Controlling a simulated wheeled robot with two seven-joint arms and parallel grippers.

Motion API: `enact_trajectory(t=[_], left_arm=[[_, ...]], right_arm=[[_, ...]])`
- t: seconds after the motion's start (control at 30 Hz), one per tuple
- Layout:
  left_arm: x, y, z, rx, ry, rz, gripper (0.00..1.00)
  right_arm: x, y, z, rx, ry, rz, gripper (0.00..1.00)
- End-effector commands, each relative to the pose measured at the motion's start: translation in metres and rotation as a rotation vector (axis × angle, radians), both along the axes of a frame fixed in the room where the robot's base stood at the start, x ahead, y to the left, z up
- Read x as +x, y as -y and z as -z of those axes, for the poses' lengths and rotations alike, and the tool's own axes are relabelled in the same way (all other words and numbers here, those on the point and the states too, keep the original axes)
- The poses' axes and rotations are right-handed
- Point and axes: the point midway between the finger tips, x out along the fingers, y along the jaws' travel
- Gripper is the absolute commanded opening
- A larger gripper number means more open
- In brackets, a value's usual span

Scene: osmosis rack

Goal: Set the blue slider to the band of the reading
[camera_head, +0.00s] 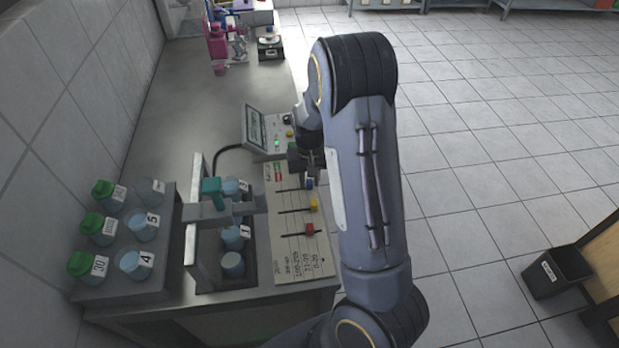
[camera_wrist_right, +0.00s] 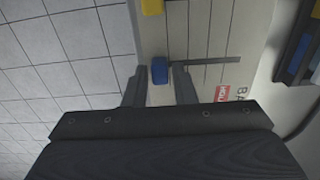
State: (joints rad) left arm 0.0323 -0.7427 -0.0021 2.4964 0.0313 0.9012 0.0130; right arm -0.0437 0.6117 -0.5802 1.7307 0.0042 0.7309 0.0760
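The blue slider (camera_head: 309,183) is the uppermost of the sliders on the pale panel (camera_head: 290,255), near the right end of its slot. My right gripper (camera_head: 307,163) is low over the panel's upper end, just above the blue slider. In the right wrist view, the blue slider (camera_wrist_right: 159,71) is between the two open fingertips (camera_wrist_right: 158,80), with a gap on each side. A meter with a screen (camera_head: 256,128) stands behind the panel; its reading is too small to read. Band labels are printed at the panel's near end. My left gripper is not in view.
A yellow slider (camera_head: 313,205) and a red slider (camera_head: 309,230) are nearer on the same panel. Left of it stands a grey rack frame (camera_head: 190,245) with blue-lidded jars. A tray (camera_head: 125,283) of green- and blue-lidded jars is at far left.

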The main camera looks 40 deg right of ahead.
Motion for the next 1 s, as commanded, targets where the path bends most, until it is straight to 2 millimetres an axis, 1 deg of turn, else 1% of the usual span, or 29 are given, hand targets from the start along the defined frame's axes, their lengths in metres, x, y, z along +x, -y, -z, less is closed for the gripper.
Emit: enact_trajectory(t=[0.03,0.17,0.4,0.47,0.57,0.7,0.8,0.9,1.0], left_arm=[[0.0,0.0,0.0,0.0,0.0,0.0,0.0],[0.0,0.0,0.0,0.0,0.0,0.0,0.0],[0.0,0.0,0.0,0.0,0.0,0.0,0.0],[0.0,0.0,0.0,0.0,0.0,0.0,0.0],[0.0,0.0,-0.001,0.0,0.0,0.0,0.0],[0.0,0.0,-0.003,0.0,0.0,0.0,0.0],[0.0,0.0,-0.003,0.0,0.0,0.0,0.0],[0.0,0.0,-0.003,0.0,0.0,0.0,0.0],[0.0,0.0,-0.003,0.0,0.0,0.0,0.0]], right_arm=[[0.0,0.0,0.0,0.0,0.0,0.0,0.17],[0.0,0.0,0.0,0.0,0.0,0.0,0.0],[0.0,0.0,0.0,0.0,0.0,0.0,0.0],[0.002,-0.003,0.0,0.0,0.0,-0.002,0.0],[0.01,-0.017,0.0,0.0,-0.001,-0.006,0.0],[0.027,-0.047,-0.001,0.0,0.0,-0.007,0.0],[0.037,-0.066,0.0,0.0,0.001,-0.006,0.0],[0.043,-0.077,-0.001,0.0,0.001,-0.003,0.0],[0.045,-0.081,0.0,0.0,0.001,0.0,0.0]])
